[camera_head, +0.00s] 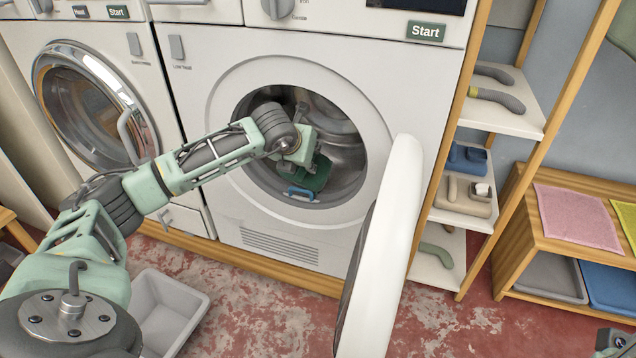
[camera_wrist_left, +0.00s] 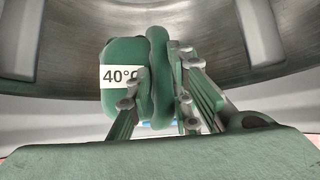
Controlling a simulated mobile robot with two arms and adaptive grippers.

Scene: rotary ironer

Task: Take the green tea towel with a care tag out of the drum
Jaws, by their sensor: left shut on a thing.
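The green tea towel (camera_head: 321,174) is inside the open dryer drum (camera_head: 345,150), low near the front opening. My left gripper (camera_head: 303,158) reaches through the opening and hides part of it. In the left wrist view the towel (camera_wrist_left: 158,80) shows as a bunched green fold between the two fingers of the left gripper (camera_wrist_left: 160,66), which is shut on it. A white care tag (camera_wrist_left: 120,76) reading 40° hangs on its left part, partly covered by a finger.
The dryer's white door (camera_head: 392,235) stands open to the right of the opening. A small blue thing (camera_head: 301,193) lies at the drum's lower lip. A grey bin (camera_head: 165,305) is on the floor at left. Shelves (camera_head: 505,115) and a wooden bench (camera_head: 522,235) stand at right.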

